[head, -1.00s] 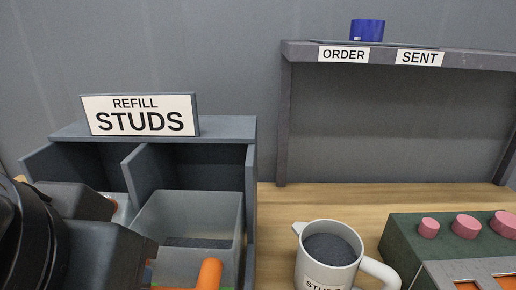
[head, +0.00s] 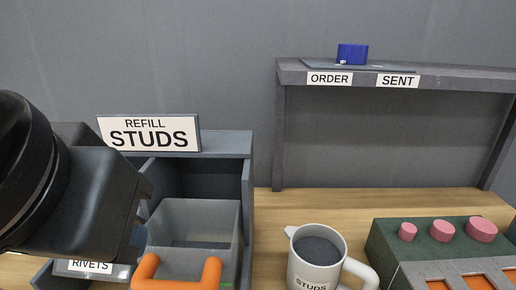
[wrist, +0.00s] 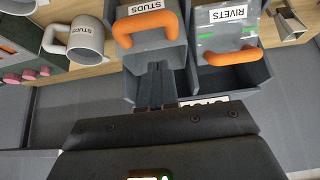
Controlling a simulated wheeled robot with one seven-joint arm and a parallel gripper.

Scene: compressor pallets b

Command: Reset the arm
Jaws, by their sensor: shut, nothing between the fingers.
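My gripper (head: 140,228) is at the left in the head view, in front of the bin rack. In the wrist view its two fingers (wrist: 160,84) lie together, shut, with nothing between them. They point toward the studs bin (wrist: 160,58), which has an orange handle (wrist: 146,23). That bin also shows in the head view (head: 196,213), to the right of my gripper. The rivets bin (wrist: 222,42) with its own orange handle is beside it. My gripper partly hides the left side of the rack in the head view.
A white studs mug (head: 316,262) with dark contents stands right of the rack. A green block (head: 392,243) with pink knobs is further right. A shelf (head: 450,76) labelled ORDER and SENT carries a blue object (head: 352,54). Wood table (head: 275,215) shows between the rack and mug.

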